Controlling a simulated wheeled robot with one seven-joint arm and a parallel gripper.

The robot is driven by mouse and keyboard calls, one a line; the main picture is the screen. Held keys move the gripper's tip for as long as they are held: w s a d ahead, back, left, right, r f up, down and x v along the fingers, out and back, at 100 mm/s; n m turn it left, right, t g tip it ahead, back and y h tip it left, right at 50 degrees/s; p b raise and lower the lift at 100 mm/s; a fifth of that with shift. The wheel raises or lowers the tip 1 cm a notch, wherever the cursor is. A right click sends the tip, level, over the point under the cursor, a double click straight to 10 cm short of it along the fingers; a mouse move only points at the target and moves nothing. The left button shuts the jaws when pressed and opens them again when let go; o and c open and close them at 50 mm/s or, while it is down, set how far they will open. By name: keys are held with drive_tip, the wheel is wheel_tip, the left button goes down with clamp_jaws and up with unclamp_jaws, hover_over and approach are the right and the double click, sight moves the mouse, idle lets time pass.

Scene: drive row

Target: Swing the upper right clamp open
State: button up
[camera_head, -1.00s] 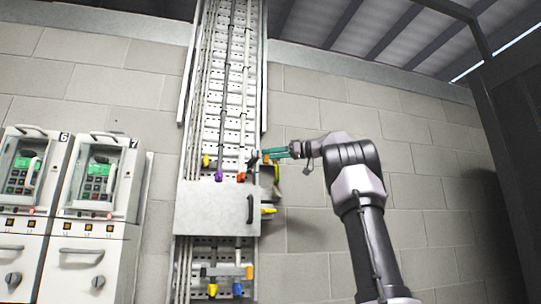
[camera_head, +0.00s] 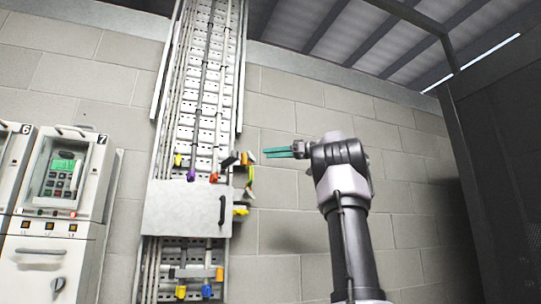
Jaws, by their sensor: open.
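The upper right clamp (camera_head: 232,159) is a small dark bar with an orange end (camera_head: 245,158), at the right edge of the cable tray, just above the grey cover box. It appears to stick out from the tray rather than lie flat across the cables, but its exact angle is too small to tell. My gripper (camera_head: 266,153) has teal fingers pointing left at about the clamp's height in the picture. The fingers are to the right of the orange end, with a visible gap, and hold nothing. The space between the fingers is hard to see from here.
The grey cover box (camera_head: 180,208) with a black handle crosses the tray below the clamp. A yellow-green cable (camera_head: 249,183) hangs beside it. A lower clamp (camera_head: 195,273) lies across the cables. Cabinets (camera_head: 65,190) stand left; a dark frame (camera_head: 490,160) stands right.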

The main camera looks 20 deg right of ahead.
drive_tip(key=c, duration=0.5)
drive_tip(key=shift+s+d+m+t, duration=0.1)
drive_tip(key=shift+d+m+t, duration=0.15)
drive_tip(key=shift+m, duration=0.45)
clamp_jaws()
drive_tip(key=s+d+f+m+t+h, duration=0.1)
drive_tip(key=d+m+t+h, duration=0.1)
drive_tip(key=m, duration=0.8)
drive_tip(key=s+d+m+t+h, duration=0.1)
drive_tip(key=d+m+t+h, duration=0.15)
drive_tip(key=m, duration=0.75)
drive_tip(key=w+a, duration=0.7)
drive_tip(key=a, duration=0.3)
drive_tip(key=shift+w+f+m+g, duration=0.15)
drive_tip(key=shift+w+m+g, duration=0.15)
drive_tip(key=shift+m, duration=0.1)
